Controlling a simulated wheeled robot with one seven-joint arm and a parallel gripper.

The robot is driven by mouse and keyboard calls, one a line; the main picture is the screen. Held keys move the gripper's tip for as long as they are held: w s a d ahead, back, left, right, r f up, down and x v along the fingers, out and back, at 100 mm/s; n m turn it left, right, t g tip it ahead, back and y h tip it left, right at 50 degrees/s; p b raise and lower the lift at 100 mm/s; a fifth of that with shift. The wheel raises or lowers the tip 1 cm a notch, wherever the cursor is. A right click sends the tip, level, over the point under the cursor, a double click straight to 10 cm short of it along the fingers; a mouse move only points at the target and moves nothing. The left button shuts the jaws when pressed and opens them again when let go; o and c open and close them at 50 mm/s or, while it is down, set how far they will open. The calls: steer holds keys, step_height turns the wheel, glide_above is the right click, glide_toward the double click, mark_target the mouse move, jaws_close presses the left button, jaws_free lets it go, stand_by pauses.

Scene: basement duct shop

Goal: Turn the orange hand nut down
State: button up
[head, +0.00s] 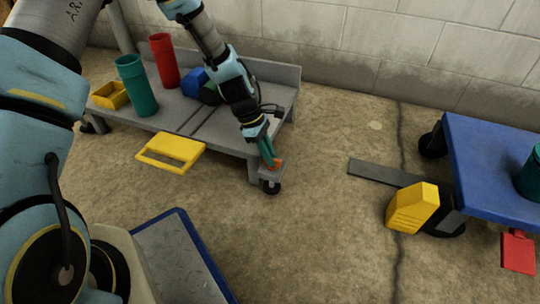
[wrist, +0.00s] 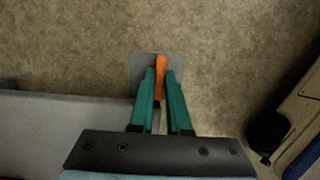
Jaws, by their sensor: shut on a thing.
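The orange hand nut (wrist: 161,68) shows in the wrist view as a narrow bar above a grey plate (wrist: 141,72). My gripper (wrist: 160,80) has its green fingers on either side of the nut and is shut on it. In the head view my gripper (head: 273,163) reaches down at the front right corner of the grey cart (head: 225,138), above a caster. Only a small part of the orange nut (head: 277,164) shows there, at the fingertips. Its stem or thread is hidden.
On the grey cart stand a teal cup (head: 136,88), a red cup (head: 164,62), a yellow bin (head: 110,96) and a blue object (head: 194,82). A yellow frame (head: 172,152) juts from its front. A blue cart (head: 492,165) with a yellow block (head: 413,208) stands right.

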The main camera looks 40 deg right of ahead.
steer(key=shift+r+p, duration=0.1)
steer(key=shift+p, duration=0.25)
jaws_close()
steer(key=shift+r+m+y+p, duration=0.15)
steer(key=shift+m+y+p, duration=0.15)
steer(key=shift+m+p, duration=0.4)
steer(key=m+p, duration=0.2)
steer(key=p, duration=0.1)
steer(key=shift+r+y+p, duration=0.1)
steer(key=shift+y+p, duration=0.2)
steer(key=shift+y, duration=0.1)
steer(key=m+y+p, duration=0.1)
steer(key=m+p, duration=0.3)
steer(key=shift+d+m+g+y, duration=0.2)
steer(key=shift+m+g+y, duration=0.1)
steer(key=shift+y, duration=0.1)
steer(key=m, duration=0.2)
steer(key=m+y+p, duration=0.2)
steer(key=m, duration=0.1)
steer(key=shift+d+f+m, duration=0.1)
steer(key=shift+f+m, duration=0.15)
steer(key=shift+m, duration=0.05)
steer(key=shift+d+m+t+y+p, duration=0.1)
steer(key=shift+m+t+y+p, duration=0.3)
steer(key=shift+m, duration=0.7)
steer(key=shift+m+t+y+p, duration=0.1)
steer(key=shift+m+t+p, duration=0.45)
steer(key=shift+m, duration=0.55)
steer(key=shift+f, duration=0.1)
